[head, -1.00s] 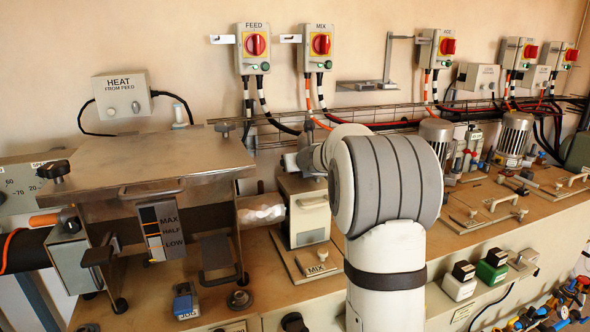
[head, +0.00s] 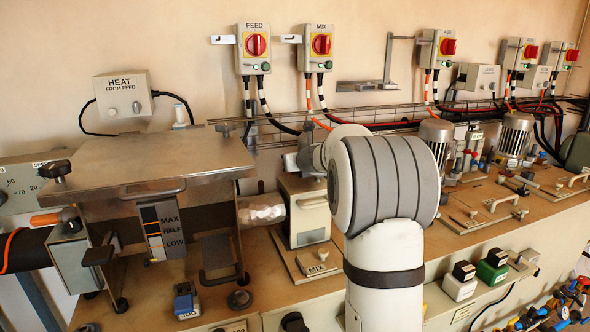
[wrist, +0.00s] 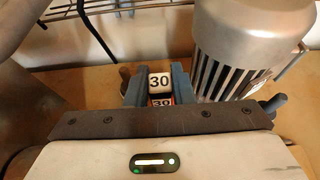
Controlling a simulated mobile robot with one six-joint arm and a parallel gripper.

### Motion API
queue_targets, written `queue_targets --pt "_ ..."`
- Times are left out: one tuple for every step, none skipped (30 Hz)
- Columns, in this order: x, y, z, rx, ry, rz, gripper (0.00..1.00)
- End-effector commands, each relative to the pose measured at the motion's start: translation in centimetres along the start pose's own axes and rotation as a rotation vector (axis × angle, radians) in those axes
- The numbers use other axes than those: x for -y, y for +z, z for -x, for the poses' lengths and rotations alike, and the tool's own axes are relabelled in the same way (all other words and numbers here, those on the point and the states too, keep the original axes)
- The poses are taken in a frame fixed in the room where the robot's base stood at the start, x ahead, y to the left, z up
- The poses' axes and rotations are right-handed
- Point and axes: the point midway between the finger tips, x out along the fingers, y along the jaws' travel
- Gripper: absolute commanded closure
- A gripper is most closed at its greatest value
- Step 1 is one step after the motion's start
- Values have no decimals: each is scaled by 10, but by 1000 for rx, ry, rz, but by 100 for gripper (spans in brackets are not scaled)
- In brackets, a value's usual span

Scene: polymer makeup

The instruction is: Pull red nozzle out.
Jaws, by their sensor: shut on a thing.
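In the wrist view, my gripper (wrist: 156,86) is shut, with its two grey-blue fingers on either side of a small piece. This piece is the red nozzle (wrist: 161,97); a little red shows at it, next to a label reading 30. A white face also marked 30 shows just above, between the fingers. The rest of the nozzle and its seat are hidden by the fingers and the gripper body. In the head view my own arm covers the gripper and the nozzle.
A silver ribbed motor (wrist: 240,45) stands close on the right of my gripper in the wrist view. A wire rack (wrist: 110,10) runs behind. In the head view, a metal-topped machine (head: 150,160) stands left, and switch boxes (head: 322,48) hang on the wall.

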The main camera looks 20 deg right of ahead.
Motion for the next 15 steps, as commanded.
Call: queue_targets --pt "0 0 0 0 0 0 100" --pt "0 0 0 0 0 0 100" --pt "0 1 0 0 0 0 100" --pt "0 2 1 0 0 0 100" --pt "0 4 2 0 0 0 100" --pt "0 7 3 1 0 1 100" --pt "0 11 5 1 0 1 100" --pt "0 15 6 2 0 1 100" --pt "0 21 9 2 0 1 100" --pt "0 26 11 2 0 2 100" --pt "0 32 13 2 -1 1 100" --pt "1 39 16 2 -1 2 100" --pt "1 45 19 2 -1 1 100" --pt "1 50 21 1 -1 2 100" --pt "1 57 24 2 -1 1 100"
